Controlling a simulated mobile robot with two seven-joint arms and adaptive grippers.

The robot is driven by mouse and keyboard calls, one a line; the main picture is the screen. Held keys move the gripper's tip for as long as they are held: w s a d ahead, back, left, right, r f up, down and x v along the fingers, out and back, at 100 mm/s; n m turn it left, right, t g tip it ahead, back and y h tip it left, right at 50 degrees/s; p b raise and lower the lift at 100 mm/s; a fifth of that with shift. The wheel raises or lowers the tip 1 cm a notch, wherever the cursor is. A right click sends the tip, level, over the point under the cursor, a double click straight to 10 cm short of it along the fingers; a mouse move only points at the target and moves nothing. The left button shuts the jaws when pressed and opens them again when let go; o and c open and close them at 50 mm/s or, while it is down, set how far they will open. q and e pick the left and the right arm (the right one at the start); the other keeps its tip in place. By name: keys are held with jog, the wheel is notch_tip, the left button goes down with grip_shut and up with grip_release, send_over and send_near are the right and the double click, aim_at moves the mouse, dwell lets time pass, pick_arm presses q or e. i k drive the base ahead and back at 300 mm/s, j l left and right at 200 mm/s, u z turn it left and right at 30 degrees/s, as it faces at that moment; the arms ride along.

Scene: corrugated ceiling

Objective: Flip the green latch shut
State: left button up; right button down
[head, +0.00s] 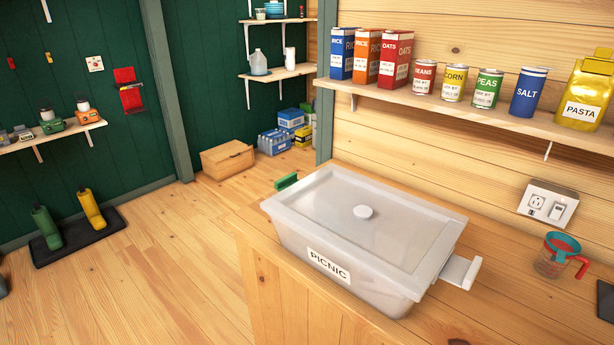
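The green latch (286,181) sticks out from the far left end of a translucent picnic box (288,238). It looks swung outward, away from the box wall. The box stands on a wooden counter (262,262), with its lid (318,205) lying on top and a round white knob in the lid's middle. A white latch (460,272) sticks out from the opposite, right end of the box. Neither of my grippers is in view.
A shelf (480,118) with boxes, cans and a pasta bag (587,95) runs along the wall above the counter. A measuring cup (556,256) stands right of the box, below a wall outlet (548,205). Open floor (160,265) lies to the left.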

aim_at(285, 182)
jog(key=i+j+z, duration=0.1)
jog(key=z, duration=0.3)
jog(key=j+z, duration=0.25)
jog(key=z, duration=0.15)
jog(key=i+j+z, duration=0.1)
jog(key=j+z, duration=0.15)
jog(key=z, duration=0.15)
jog(key=j+z, duration=0.25)
jog(key=j, duration=0.25)
jog(key=j+z, duration=0.3)
jog(key=j, duration=0.25)
jog(key=j+z, duration=0.1)
jog(key=j, duration=0.45)
jog(key=k+j, duration=0.15)
jog(key=j, duration=0.35)
jog(key=j+z, duration=0.05)
